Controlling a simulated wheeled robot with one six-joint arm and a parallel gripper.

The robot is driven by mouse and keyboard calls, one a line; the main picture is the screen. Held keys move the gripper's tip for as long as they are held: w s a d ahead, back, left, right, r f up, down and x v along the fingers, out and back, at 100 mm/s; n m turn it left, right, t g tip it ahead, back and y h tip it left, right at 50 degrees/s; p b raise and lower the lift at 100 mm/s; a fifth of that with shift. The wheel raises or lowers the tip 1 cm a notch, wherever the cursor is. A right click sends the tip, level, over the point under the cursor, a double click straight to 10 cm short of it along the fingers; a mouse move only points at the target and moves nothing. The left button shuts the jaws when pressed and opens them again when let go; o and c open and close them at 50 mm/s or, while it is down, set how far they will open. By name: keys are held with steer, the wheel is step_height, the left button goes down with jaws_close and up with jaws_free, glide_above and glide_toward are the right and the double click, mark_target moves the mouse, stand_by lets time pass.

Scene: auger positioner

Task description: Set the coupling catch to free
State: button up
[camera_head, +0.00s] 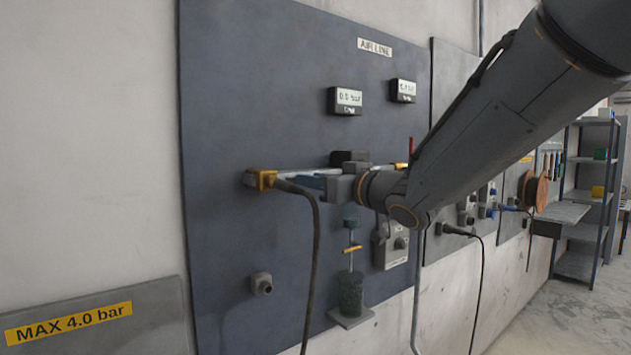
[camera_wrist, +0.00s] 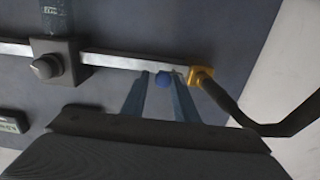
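A yellow coupling (camera_head: 262,179) sits at the left end of a metal pipe on the dark panel, with a dark hose (camera_head: 314,235) hanging from it. In the wrist view the coupling (camera_wrist: 201,76) is at the right end of the pipe (camera_wrist: 115,61). In the head view my gripper (camera_head: 300,181) is just right of the coupling.
A grey block with a round knob (camera_wrist: 47,66) sits on the pipe. Two gauge displays (camera_head: 345,100) are above. A grey port (camera_head: 261,284) and a dark green filter bowl (camera_head: 350,292) are below. The hose hangs close to my gripper.

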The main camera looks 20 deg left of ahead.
steer(key=b+v, duration=0.1)
steer(key=v, duration=0.6)
steer(key=shift+s+d+b, duration=0.2)
steer(key=shift+d+b, duration=0.1)
steer(key=shift+b, duration=0.05)
steer(key=shift+w, duration=0.1)
steer(key=w+d+f+m+h, duration=0.3)
steer(key=d+f+m+h, duration=0.65)
steer(key=d+f, duration=1.3)
steer(key=s+d+f+g+h, duration=0.1)
steer(key=s+d+f+g, duration=0.2)
steer(key=s+f, duration=0.3)
steer(key=s+d+f+m+g+h, duration=0.1)
steer(key=s+d+f+g+h, duration=0.1)
steer(key=s, duration=0.6)
steer(key=s+d+f+g+h, duration=0.2)
steer(key=s+d+f+g, duration=0.2)
steer(key=s+d+f, duration=0.2)
step_height(320, 180, down, 4)
steer(key=shift+s+r+g, duration=0.2)
steer(key=shift+s+g, duration=0.1)
steer(key=shift+s, duration=0.65)
